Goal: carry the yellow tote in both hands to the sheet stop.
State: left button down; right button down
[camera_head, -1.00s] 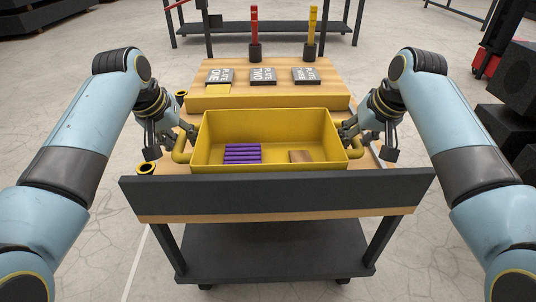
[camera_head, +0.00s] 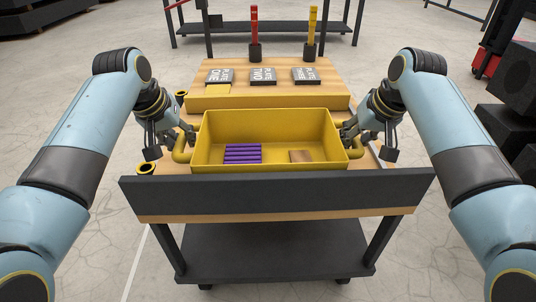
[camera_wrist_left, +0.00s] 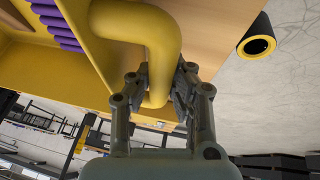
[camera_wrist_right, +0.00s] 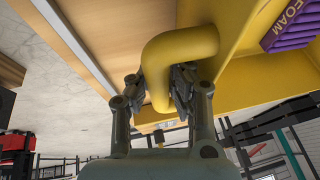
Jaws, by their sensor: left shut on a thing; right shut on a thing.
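The yellow tote (camera_head: 270,125) is on or just above the wooden top of a cart, behind its dark front board; I cannot tell if it touches the top. Inside lie a purple ribbed foam block (camera_head: 242,153) and a small brown piece (camera_head: 301,156). My left gripper (camera_head: 182,143) is shut on the tote's left handle, a bent yellow tube (camera_wrist_left: 150,40). My right gripper (camera_head: 352,138) is shut on the right handle (camera_wrist_right: 175,48). In both wrist views the fingers close around the tube. The sheet stop is not one I can pick out for sure.
Behind the tote, a raised wooden shelf with a yellow front edge (camera_head: 270,102) carries several dark labelled blocks (camera_head: 263,76). A red-handled tool (camera_head: 254,30) and a yellow-handled one (camera_head: 312,30) stand at its back. The dark front board (camera_head: 280,192) borders the near side.

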pick_arm(q)
jog(key=shift+r, duration=0.15)
pick_arm(e)
jog(key=shift+r, duration=0.1)
